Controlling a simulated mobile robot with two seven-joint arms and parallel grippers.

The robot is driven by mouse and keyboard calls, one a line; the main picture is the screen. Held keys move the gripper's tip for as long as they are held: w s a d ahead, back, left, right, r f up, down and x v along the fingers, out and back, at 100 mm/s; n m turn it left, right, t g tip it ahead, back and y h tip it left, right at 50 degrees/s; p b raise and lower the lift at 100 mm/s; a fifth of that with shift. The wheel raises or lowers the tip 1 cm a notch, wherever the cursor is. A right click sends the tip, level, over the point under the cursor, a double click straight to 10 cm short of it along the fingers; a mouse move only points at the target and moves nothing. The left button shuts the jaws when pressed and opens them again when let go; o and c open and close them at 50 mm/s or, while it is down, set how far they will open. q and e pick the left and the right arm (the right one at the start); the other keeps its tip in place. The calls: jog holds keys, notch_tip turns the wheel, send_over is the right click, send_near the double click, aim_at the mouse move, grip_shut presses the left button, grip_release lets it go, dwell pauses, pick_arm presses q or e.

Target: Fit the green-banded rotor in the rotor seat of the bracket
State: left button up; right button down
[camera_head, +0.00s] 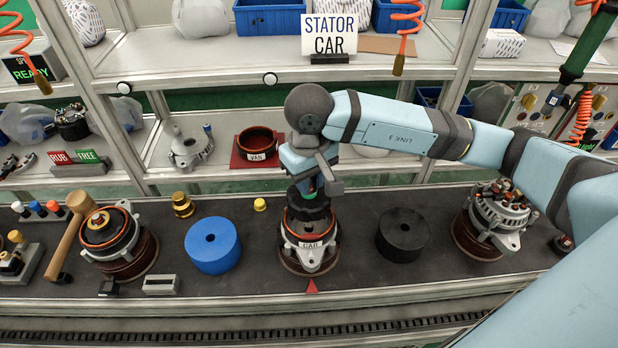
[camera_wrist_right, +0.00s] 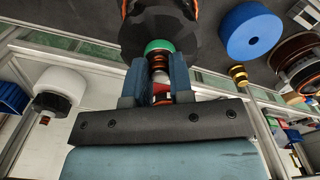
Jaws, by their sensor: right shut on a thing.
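The green-banded rotor (camera_wrist_right: 159,46) is held by its shaft between the fingers of my right gripper (camera_wrist_right: 161,72) in the right wrist view. Its dark, wide body lies beyond the fingertips. In the head view the rotor (camera_head: 308,211) hangs upright below my right gripper (camera_head: 308,184), at the opening of the bracket. The bracket (camera_head: 310,261), labelled CAR, stands on a round brown base at the middle of the bench. The rotor's lower part and the rotor seat are hidden, so I cannot tell how deep it sits. My left gripper is not in view.
A blue ring (camera_head: 213,245) stands left of the bracket and a black ring (camera_head: 401,235) right. Another assembly (camera_head: 113,240) with a mallet (camera_head: 67,234) is at left, and one more (camera_head: 493,215) at right. A VAN stator (camera_head: 257,145) is on the shelf behind.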

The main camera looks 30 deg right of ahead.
aim_at(309, 201)
pick_arm(q)
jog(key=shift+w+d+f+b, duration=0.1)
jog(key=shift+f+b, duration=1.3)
jog(key=shift+b, duration=0.35)
pick_arm(e)
jog(key=shift+f, duration=1.4)
pick_arm(q)
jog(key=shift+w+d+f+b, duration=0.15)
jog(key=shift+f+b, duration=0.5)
jog(key=shift+b, duration=0.4)
pick_arm(e)
jog(key=shift+f, duration=1)
pick_arm(q)
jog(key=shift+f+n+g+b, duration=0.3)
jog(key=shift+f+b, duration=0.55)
jog(key=shift+b, duration=0.2)
pick_arm(e)
jog(key=shift+f, duration=1)
pick_arm(q)
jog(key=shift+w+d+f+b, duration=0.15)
jog(key=shift+b, duration=0.35)
pick_arm(e)
jog(key=shift+f, duration=0.45)
jog(key=c, duration=0.9)
grip_release()
jog(key=shift+s+f, duration=0.1)
jog(key=shift+f, duration=0.1)
notch_tip(309, 201, up, 14)
jog(key=shift+r, duration=0.1)
